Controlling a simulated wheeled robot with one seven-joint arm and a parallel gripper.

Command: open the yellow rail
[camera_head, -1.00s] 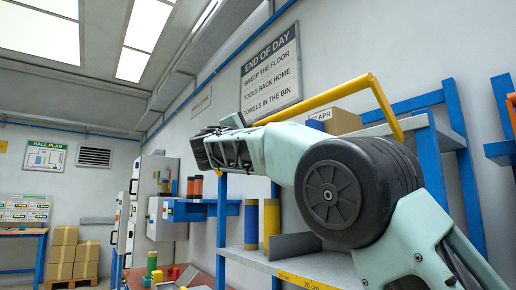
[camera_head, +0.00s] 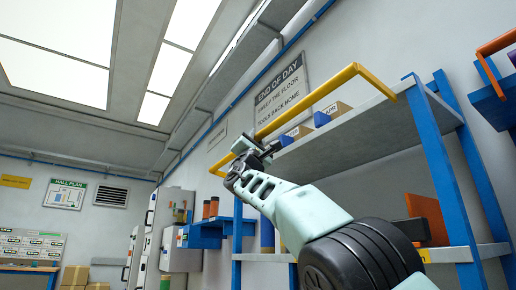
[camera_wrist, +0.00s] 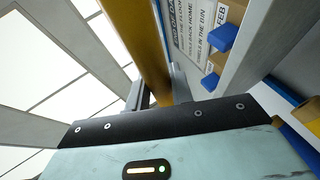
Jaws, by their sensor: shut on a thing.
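The yellow rail (camera_head: 310,100) is a long bar with bent ends, running along the front of the top shelf of a blue rack. Its right end bends down to near the right front post, and its far left end shows past my gripper. My gripper (camera_head: 256,152) is shut on the rail near its left part. In the wrist view the rail (camera_wrist: 146,45) runs up from between my fingers (camera_wrist: 152,96), whose tips are partly hidden by the gripper body.
The top shelf (camera_head: 350,145) holds cardboard boxes (camera_head: 335,110) with blue parts behind the rail. The blue right post (camera_head: 445,180) stands beside my arm. An orange-brown panel (camera_head: 427,215) is on the lower shelf. Grey cabinets (camera_head: 172,220) stand farther left.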

